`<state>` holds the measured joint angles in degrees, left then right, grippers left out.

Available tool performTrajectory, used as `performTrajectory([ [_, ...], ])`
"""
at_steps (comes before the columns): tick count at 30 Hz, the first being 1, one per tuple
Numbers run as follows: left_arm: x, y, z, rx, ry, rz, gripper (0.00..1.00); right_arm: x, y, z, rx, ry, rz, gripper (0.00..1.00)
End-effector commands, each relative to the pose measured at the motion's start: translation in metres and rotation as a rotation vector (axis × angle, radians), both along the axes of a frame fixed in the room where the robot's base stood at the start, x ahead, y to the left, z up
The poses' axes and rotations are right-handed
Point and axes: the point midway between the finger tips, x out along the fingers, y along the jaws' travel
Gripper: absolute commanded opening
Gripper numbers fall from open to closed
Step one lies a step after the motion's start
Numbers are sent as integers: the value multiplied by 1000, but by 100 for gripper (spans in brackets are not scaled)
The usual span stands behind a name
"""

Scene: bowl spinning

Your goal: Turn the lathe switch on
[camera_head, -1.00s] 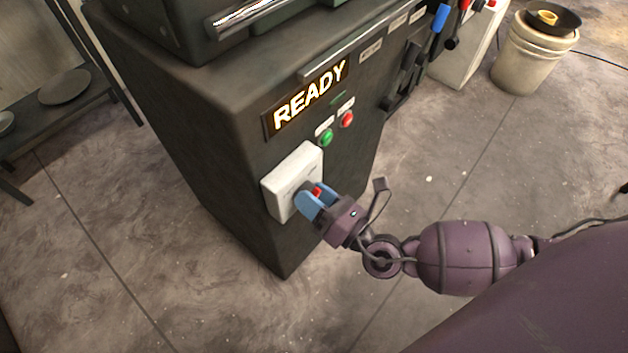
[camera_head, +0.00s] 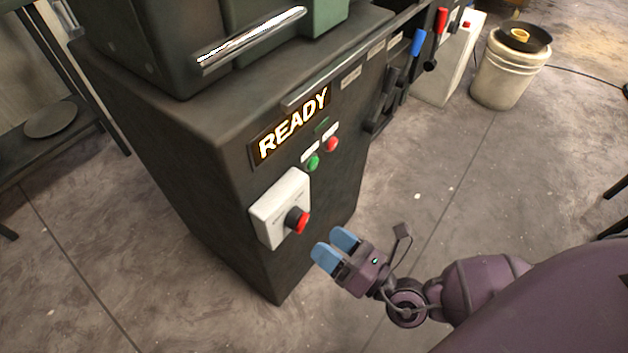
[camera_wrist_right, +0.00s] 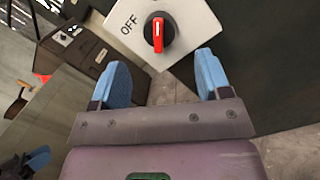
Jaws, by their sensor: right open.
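The lathe switch is a black and red rotary knob (camera_head: 298,220) on a white plate (camera_head: 270,212) on the dark lathe cabinet's front. In the right wrist view the knob (camera_wrist_right: 158,33) stands beside the printed word OFF, its red bar running roughly up and down the picture. An ON label is not visible. My right gripper (camera_head: 333,247) is open and empty, a little right of and below the knob, not touching it. In the wrist view its blue fingers (camera_wrist_right: 160,80) are spread below the knob. A blue fingertip, probably my left gripper (camera_wrist_right: 38,158), shows at the lower left edge.
A lit READY display (camera_head: 293,123), a green button (camera_head: 313,163) and a red button (camera_head: 332,144) sit above the plate. Levers (camera_head: 418,42) project farther right on the lathe. A white bucket (camera_head: 505,72) stands beyond. The floor right of the cabinet is clear.

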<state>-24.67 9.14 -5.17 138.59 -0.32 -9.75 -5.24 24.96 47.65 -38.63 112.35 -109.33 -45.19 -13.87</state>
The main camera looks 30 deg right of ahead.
Motion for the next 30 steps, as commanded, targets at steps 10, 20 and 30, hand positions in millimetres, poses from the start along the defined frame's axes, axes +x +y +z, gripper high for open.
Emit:
performTrajectory([
  [10,-1,-1,-1,5,19,-3,43,-34,-13,-4,0,-2,0,71],
  [20,-1,-1,-2,6,20,-6,43,-36,-13,-5,0,-1,1,71],
  [30,0,-2,0,2,13,-5,43,-35,-14,-1,5,-1,-5,71],
])
